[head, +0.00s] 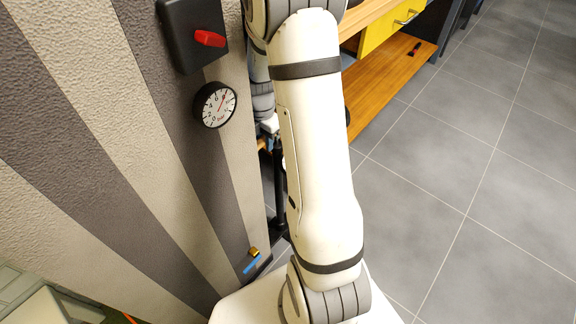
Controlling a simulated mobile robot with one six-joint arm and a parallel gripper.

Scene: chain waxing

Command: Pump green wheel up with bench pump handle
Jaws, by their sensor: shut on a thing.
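My gripper (269,128) is small and partly hidden behind my own white arm, beside the striped wall. It is shut on what looks like the bench pump handle (264,144), of which a small brown piece shows. Below it a black upright post (280,185), apparently the pump, runs down to a dark foot near the floor. My arm covers its right side. A round white pressure gauge (216,105) is on the wall, its red needle pointing up and right; the exact reading is too small to tell. The green wheel is not seen.
A black box with a red switch (210,39) is on the wall above the gauge. A wooden bench (392,78) with a yellow drawer (391,27) stands behind my arm. A pale crate (35,300) is at bottom left. Grey tiled floor (465,170) is clear at right.

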